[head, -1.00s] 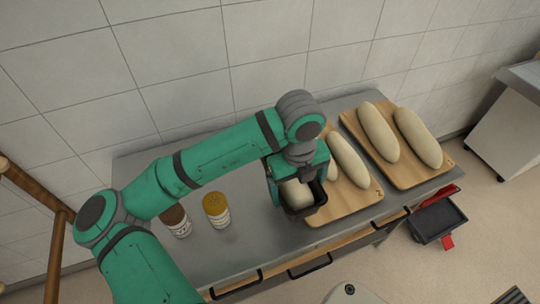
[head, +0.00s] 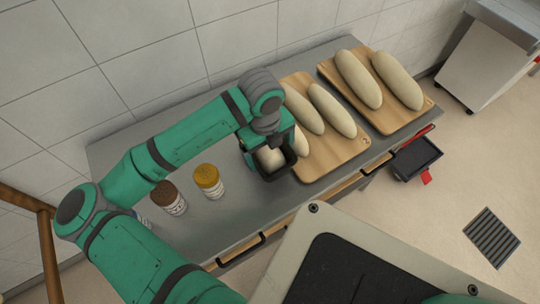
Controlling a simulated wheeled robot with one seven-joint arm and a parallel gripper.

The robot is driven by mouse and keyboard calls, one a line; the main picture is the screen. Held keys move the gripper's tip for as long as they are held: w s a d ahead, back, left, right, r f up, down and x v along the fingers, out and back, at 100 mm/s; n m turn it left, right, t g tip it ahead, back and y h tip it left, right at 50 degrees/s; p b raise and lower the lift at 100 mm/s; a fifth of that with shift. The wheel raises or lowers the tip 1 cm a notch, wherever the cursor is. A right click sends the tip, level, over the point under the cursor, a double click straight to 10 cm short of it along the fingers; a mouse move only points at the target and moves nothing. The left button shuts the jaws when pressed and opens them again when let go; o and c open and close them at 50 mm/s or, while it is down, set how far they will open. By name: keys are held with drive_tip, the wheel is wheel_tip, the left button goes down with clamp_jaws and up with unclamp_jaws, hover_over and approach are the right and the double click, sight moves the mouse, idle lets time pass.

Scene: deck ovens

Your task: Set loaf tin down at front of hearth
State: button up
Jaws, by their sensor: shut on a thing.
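The dark loaf tin (head: 289,169) holds a pale lump of dough. My gripper (head: 268,148) is shut on the tin and holds it over the left part of the steel table, left of the nearer wooden board. The jaws and wrist hide part of the tin. I cannot tell how high it is above the table top. No oven hearth shows in this view.
Two wooden boards (head: 340,155) with long pale loaves (head: 358,78) lie on the steel table (head: 215,228). Two jars, brown-lidded (head: 170,199) and yellow-lidded (head: 209,181), stand left of the tin. Floor at right is mostly clear.

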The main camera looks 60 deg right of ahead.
drive_tip(key=shift+f, duration=1.45)
drive_tip(key=shift+f, duration=0.1)
drive_tip(key=o, duration=1)
